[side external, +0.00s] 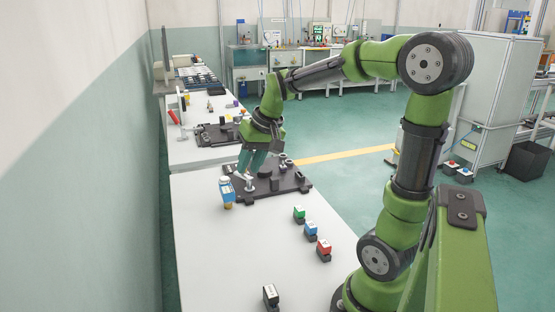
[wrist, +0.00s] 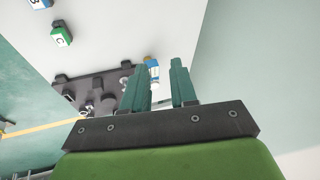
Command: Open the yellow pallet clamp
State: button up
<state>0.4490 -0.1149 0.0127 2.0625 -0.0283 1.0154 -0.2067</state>
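My gripper (side external: 249,170) is above the left part of a dark pallet plate (side external: 290,184) on the near white table. Its two teal fingers point down; in the wrist view the gripper (wrist: 160,72) shows a clear gap between the fingers, with nothing held. Small dark fittings and a pale metal part (side external: 248,184) are on the plate near the fingertips. A blue and white block with a yellowish lower end (side external: 227,192) stands at the plate's left edge; it also shows in the wrist view (wrist: 152,66) beyond the fingers. I cannot make out a clearly yellow clamp or its state.
Green (side external: 299,213), blue (side external: 310,231) and red (side external: 324,248) topped blocks stand along the table's right side. A black and white block (side external: 270,295) is at the front. A second table (side external: 185,150) behind holds another dark fixture. The table's left side is clear, beside a wall.

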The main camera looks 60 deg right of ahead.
jog(key=shift+m+g, duration=0.3)
jog(key=shift+m, duration=0.3)
jog(key=w+d+f, duration=0.1)
jog(key=d, duration=0.1)
jog(key=w+d, duration=0.1)
jog(key=d, duration=0.1)
jog(key=w+d+f, duration=0.1)
jog(key=d, duration=0.2)
jog(key=shift+w+f, duration=0.3)
jog(key=shift+w, duration=0.05)
grip_shut()
jog(key=w+d+f+n+t+y, duration=0.1)
jog(key=w+d+f+n+y, duration=0.2)
jog(key=d, duration=1)
jog(key=w+d+f+n+t+y, duration=0.1)
jog(key=w+d+f+n, duration=0.25)
jog(key=d, duration=0.85)
jog(key=x, duration=1)
jog(key=shift+s+a+f, duration=0.1)
jog(key=shift+s+a, duration=0.05)
jog(key=shift+s, duration=0.15)
jog(key=shift+w+a, duration=0.15)
jog(key=shift+a, duration=0.55)
jog(key=shift+w+a, duration=0.2)
jog(key=shift+a, duration=0.5)
